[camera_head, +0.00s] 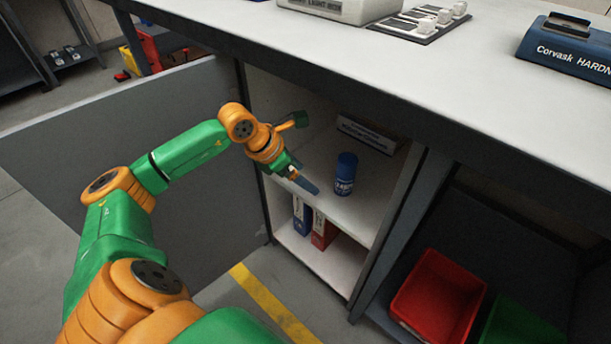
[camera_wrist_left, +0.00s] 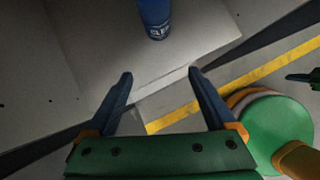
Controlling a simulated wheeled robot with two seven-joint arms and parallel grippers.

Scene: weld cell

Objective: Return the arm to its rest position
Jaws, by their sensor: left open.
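My left arm (camera_head: 185,155) reaches from the lower left toward the open cabinet. My left gripper (camera_head: 309,154) is at the cabinet opening, in front of the upper shelf. In the left wrist view my left gripper (camera_wrist_left: 160,80) has its two blue fingers spread wide with nothing between them. A blue can (camera_head: 345,174) stands upright on the shelf, apart from the fingers. The can also shows in the left wrist view (camera_wrist_left: 155,15), beyond the fingertips. My right gripper is not seen in the head view.
The grey cabinet door (camera_head: 120,150) stands open on the left. The worktop (camera_head: 440,85) overhangs the cabinet. A box (camera_head: 370,134) lies at the back of the shelf (camera_head: 365,205). Binders (camera_head: 322,231) stand below. A red bin (camera_head: 438,297) is at lower right.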

